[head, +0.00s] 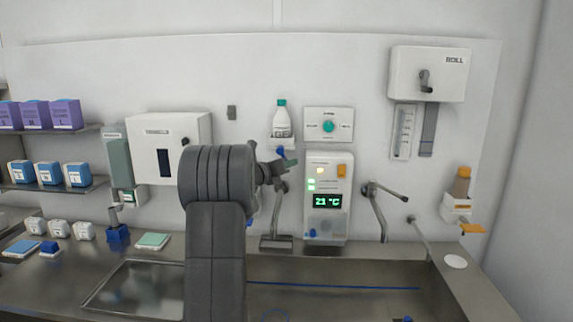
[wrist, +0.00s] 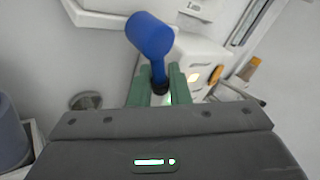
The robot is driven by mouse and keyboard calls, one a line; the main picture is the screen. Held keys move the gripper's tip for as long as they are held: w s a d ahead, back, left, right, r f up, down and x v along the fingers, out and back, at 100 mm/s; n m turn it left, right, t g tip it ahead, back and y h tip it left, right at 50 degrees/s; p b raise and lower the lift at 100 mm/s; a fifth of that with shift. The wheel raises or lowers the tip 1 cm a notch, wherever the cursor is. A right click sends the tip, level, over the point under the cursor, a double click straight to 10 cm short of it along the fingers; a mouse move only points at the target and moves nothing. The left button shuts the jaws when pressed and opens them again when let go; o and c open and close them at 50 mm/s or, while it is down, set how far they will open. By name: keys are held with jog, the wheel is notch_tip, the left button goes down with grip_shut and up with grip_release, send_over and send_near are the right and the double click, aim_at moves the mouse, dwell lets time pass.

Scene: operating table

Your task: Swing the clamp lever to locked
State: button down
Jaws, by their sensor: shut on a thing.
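In the head view my gripper (head: 286,164) is at the wall below the green-capped bottle, and a small part of the blue lever (head: 281,152) shows just above the fingers. The lever's mount and its marks for locked are hidden or too small to read.
A white control box (head: 327,190) with a green display stands close to the right of my gripper. The bottle (head: 281,122) is on a small shelf just above. A tap (head: 378,212) is further right, over the steel sink (head: 340,272). A dispenser (head: 168,150) hangs to the left.

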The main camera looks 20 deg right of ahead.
jog(key=shift+w+a+f+m+g+y+p, duration=0.1)
jog(key=shift+w+a+m+y+p, duration=0.1)
jog(key=shift+a+m+y+p, duration=0.35)
jog(key=shift+w+a+f+m+g+y+p, duration=0.15)
jog(key=shift+a+m+y+p, duration=0.1)
jog(key=shift+m+y+p, duration=0.6)
jog(key=shift+w+a+f+m+g+y+p, duration=0.1)
jog(key=shift+w+a+m+y+p, duration=0.1)
jog(key=shift+a+m+y+p, duration=0.35)
jog(key=shift+d, duration=0.15)
jog(key=c, duration=1.4)
grip_release()
jog(key=b+v, duration=0.2)
jog(key=v, duration=1.2)
jog(key=shift+b, duration=0.3)
jog(key=shift+w+d, duration=0.1)
jog(key=shift+d, duration=0.05)
